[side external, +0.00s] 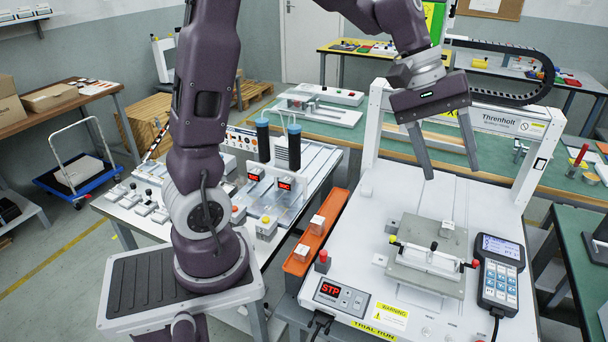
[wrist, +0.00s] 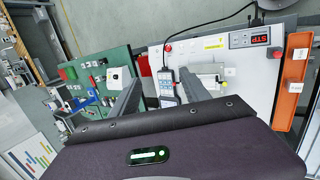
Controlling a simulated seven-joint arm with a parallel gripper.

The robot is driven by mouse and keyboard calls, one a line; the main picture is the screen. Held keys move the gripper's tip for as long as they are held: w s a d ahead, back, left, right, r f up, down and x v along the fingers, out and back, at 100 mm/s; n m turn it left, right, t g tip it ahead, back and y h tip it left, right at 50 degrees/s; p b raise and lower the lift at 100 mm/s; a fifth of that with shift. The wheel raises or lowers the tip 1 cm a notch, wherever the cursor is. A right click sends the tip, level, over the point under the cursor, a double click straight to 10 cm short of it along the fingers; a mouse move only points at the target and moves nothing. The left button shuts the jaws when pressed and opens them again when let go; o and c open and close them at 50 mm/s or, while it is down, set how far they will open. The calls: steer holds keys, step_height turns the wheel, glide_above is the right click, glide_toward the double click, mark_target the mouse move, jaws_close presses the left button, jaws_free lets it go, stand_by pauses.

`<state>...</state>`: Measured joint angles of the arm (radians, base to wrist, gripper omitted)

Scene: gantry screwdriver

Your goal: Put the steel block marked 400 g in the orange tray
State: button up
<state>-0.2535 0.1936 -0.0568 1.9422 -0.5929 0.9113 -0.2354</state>
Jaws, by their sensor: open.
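The orange tray (side external: 290,265) is a long narrow channel left of the white machine bed. It holds two small pale-topped blocks (side external: 318,224), (side external: 302,251), whose markings are too small to read. The tray also shows at the right of the wrist view (wrist: 287,110). Small grey metal blocks (side external: 447,229), (side external: 392,227) are at the grey fixture on the bed. I cannot read 400 g on any block. My gripper (side external: 451,174) is open and empty, raised above the back of the bed, to the right of the tray. Its fingers also show in the wrist view (wrist: 162,80).
A white gantry frame (side external: 370,135) stands behind the bed, close to my gripper. A handheld controller (side external: 498,270) lies at the bed's right. A control box (side external: 341,297) reading STP is at the front. Several small knobbed items (side external: 143,207) stand on the left table.

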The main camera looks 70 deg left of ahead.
steer(key=s+r+m+y, duration=0.1)
steer(key=s+m, duration=0.1)
steer(key=s, duration=0.5)
steer(key=s+r+m+t+y, duration=0.1)
steer(key=s+r+m+y, duration=0.1)
steer(key=s, duration=0.5)
steer(key=shift+s+d+m, duration=0.3)
steer(key=shift+s+m, duration=0.1)
steer(key=shift+m, duration=0.3)
steer(key=shift+o, duration=0.5)
steer(key=s+a+f+m+t+y, duration=0.1)
steer(key=s+a+f+m+y, duration=0.1)
steer(key=s, duration=0.7)
steer(key=shift+a+f+m+t, duration=0.25)
steer(key=shift+a+m, duration=0.2)
steer(key=shift+m, duration=0.35)
steer(key=shift+s, duration=0.1)
steer(key=shift+r, duration=0.1)
